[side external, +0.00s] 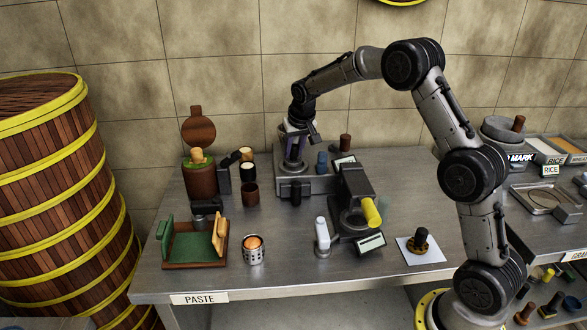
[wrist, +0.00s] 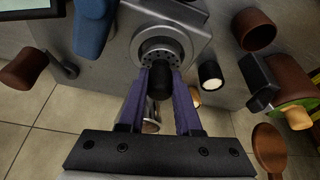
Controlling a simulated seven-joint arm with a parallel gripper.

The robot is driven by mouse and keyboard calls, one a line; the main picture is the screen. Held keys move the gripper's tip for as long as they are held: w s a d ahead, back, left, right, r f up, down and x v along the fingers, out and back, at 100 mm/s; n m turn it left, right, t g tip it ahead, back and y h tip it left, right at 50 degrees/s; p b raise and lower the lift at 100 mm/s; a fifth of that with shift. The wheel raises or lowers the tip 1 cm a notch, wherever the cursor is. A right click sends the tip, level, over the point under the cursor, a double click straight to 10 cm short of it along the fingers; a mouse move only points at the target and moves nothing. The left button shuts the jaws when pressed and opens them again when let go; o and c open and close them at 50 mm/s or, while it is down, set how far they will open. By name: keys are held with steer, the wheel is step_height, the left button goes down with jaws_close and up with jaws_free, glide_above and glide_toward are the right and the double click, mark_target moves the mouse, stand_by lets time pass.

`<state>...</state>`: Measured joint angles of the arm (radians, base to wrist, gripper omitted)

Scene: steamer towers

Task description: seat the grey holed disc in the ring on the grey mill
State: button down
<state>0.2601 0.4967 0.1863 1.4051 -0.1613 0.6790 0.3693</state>
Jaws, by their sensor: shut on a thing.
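The grey mill (side external: 318,183) stands at the back of the steel table; its grey body (wrist: 120,55) fills the top of the wrist view. The round ring (wrist: 141,46) is on its face. The grey holed disc (wrist: 160,53) shows small holes and lies within the ring's outline; I cannot tell whether it is fully down in it. My gripper (side external: 293,163), with purple fingers, is over the mill. In the wrist view, my gripper (wrist: 160,88) is shut on a black knob (wrist: 160,77) that appears to belong to the disc. The fingers and knob hide the disc's near edge.
A blue lever (wrist: 92,28) and a brown-knobbed crank (wrist: 24,70) sit on the mill's one side. A second machine (side external: 352,205) with yellow handle stands in front.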

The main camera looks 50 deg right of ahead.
steer(key=shift+f, duration=1)
stand_by(0.9)
steer(key=c, duration=0.5)
jaws_free()
steer(key=shift+r, duration=0.1)
steer(key=v, duration=1.3)
steer(key=shift+s+a+r, duration=0.1)
steer(key=shift+s+r, duration=0.1)
